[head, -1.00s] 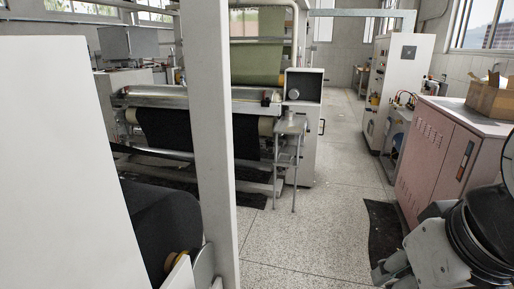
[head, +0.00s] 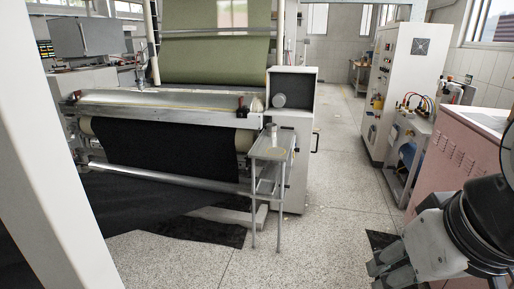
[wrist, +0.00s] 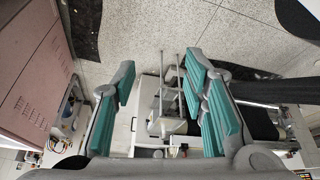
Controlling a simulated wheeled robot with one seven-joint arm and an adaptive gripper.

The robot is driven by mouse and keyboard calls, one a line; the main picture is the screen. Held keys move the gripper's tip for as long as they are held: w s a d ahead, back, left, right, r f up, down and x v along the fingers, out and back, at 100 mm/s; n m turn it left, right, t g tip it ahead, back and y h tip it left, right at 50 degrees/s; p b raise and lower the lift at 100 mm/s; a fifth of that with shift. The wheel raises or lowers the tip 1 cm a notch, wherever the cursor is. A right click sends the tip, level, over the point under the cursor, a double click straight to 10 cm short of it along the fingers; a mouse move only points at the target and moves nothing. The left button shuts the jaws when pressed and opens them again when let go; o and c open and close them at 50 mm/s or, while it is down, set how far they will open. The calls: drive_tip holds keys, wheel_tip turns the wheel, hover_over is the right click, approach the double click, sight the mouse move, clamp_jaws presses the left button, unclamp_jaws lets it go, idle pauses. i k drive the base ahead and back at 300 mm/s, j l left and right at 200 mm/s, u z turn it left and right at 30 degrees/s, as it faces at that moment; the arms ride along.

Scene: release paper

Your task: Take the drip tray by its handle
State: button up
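I cannot make out a drip tray with certainty in either view. A small grey metal stand (head: 272,146) with a flat top and thin legs is at the right end of the roller machine (head: 160,115), with a small object on top. A dark handle-like piece (head: 316,139) sticks out from the white housing beside it. My gripper (head: 384,272) is at the lower right of the head view, well short of the stand. In the wrist view my gripper (wrist: 163,85) has its teal-padded fingers spread wide with nothing between them.
A pink cabinet (head: 459,165) stands close at the right, beside my arm. A white electrical cabinet (head: 393,85) is farther back. A pale post (head: 50,170) is close at the left. Black sheet (head: 150,208) lies under the machine. The speckled floor (head: 335,220) in the middle is clear.

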sight(264, 186)
drive_tip(key=i+j, duration=0.15)
drive_tip(key=i, duration=0.25)
drive_tip(key=i+j, duration=0.15)
drive_tip(key=i, duration=0.25)
drive_tip(key=i+j, duration=0.15)
drive_tip(key=i, duration=0.2)
drive_tip(key=i+l+z, duration=0.15)
drive_tip(key=i+z, duration=0.35)
drive_tip(key=i, duration=0.3)
drive_tip(key=i+j+z, duration=0.2)
drive_tip(key=i+z, duration=0.25)
drive_tip(key=i, duration=0.35)
